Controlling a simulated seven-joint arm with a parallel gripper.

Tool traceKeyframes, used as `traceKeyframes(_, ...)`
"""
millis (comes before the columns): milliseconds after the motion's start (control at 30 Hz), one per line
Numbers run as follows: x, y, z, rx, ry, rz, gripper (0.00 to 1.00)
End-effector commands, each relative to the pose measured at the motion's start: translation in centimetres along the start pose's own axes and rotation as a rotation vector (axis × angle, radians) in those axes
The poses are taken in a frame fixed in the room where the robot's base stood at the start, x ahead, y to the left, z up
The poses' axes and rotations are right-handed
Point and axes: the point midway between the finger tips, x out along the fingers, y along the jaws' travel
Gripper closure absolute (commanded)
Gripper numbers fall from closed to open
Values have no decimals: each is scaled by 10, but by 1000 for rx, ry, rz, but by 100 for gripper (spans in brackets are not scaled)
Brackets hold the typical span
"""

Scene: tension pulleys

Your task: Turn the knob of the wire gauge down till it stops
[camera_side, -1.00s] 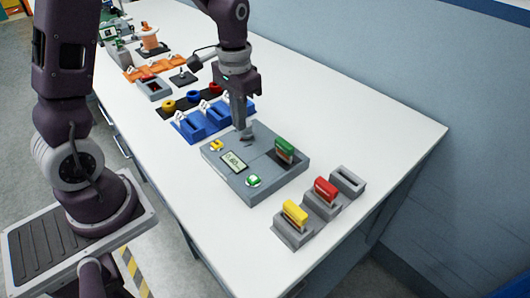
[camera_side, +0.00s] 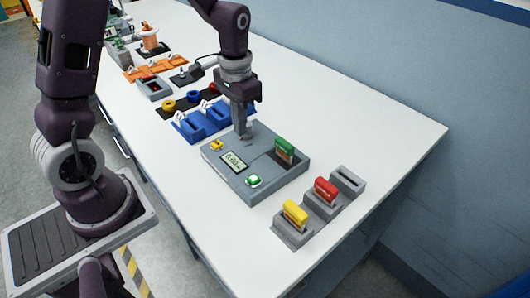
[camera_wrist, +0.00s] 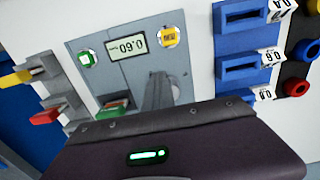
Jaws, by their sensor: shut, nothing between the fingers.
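The wire gauge is a grey box (camera_side: 262,186) with a display (camera_side: 234,162), a yellow button (camera_side: 216,145), a green-and-white button (camera_side: 254,181) and a green-handled piece (camera_side: 284,151) in a recess. In the wrist view the display (camera_wrist: 132,43) reads 0.60. The knob is mostly hidden by my fingers; a grey rounded part (camera_wrist: 175,90) shows beside them. My gripper (camera_side: 241,134) is shut and points down at the gauge's far corner, at the knob. Its fingers (camera_wrist: 158,95) stand over the gauge face; whether they touch the knob I cannot tell.
Grey holders with a yellow piece (camera_side: 295,213) and a red piece (camera_side: 325,190), and an empty grey holder (camera_side: 347,182), stand at the right. Blue labelled blocks (camera_side: 204,123) and coloured rings (camera_side: 193,96) lie beyond the gauge. The table at the back right is clear.

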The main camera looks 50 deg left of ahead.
Motion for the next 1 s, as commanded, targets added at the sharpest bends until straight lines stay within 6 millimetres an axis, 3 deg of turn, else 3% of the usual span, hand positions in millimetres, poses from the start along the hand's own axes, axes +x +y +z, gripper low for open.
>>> traceKeyframes(1000,-2,-25,-6,-5,19,-5,100)
